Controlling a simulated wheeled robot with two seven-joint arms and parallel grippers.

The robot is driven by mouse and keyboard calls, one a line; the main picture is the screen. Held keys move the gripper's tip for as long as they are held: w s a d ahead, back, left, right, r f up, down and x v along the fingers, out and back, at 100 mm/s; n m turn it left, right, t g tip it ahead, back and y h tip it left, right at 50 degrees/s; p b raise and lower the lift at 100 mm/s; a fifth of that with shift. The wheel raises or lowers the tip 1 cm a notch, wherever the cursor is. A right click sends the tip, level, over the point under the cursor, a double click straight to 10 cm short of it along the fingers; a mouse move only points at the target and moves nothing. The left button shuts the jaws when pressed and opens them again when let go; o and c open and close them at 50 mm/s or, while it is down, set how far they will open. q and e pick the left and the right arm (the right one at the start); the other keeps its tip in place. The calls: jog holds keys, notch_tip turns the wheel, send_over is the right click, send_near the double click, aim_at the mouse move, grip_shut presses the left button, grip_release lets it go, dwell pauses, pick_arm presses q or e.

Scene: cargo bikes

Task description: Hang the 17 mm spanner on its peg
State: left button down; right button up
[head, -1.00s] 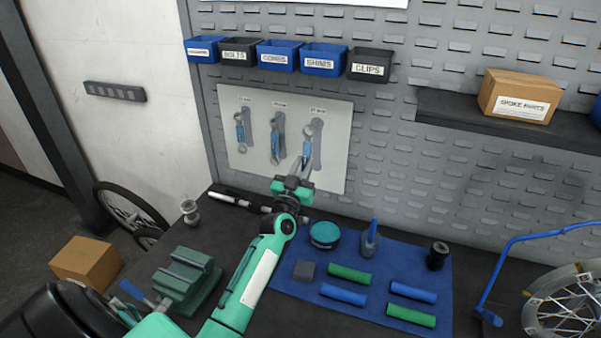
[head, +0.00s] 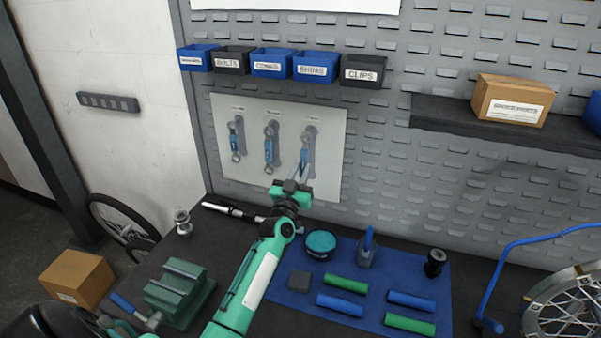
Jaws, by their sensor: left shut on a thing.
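A pale board (head: 228,168) on the pegboard wall carries three grey spanner outlines under small labels too blurred to read. A blue-handled spanner (head: 236,138) hangs at the left outline and another (head: 269,146) at the middle one. My left gripper (head: 298,181) is shut on the lower part of a third spanner (head: 305,156), likely the 17 mm one. It stands nearly upright, ring end up, in front of the right outline, leaning slightly. Its peg is not clear, and I cannot tell whether the ring is around it. My right gripper is not in view.
Labelled bins (head: 314,67) hang above the board. A shelf (head: 440,116) with a cardboard box (head: 511,99) is at right. Below are a green vise (head: 180,294), a black-and-silver tool (head: 233,211) and a blue mat (head: 375,252) with grips, a round tin and small items.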

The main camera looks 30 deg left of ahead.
pick_arm(q)
jog(key=c, duration=1.2)
grip_release()
jog(key=shift+o, duration=0.2)
jog(key=shift+s+f, duration=0.3)
jog(key=shift+s, duration=0.15)
jog(key=b+v, duration=0.3)
jog(key=v, duration=1)
jog(key=shift+r+b, duration=0.15)
jog(key=shift+b, duration=0.25)
jog(key=shift+d, duration=0.1)
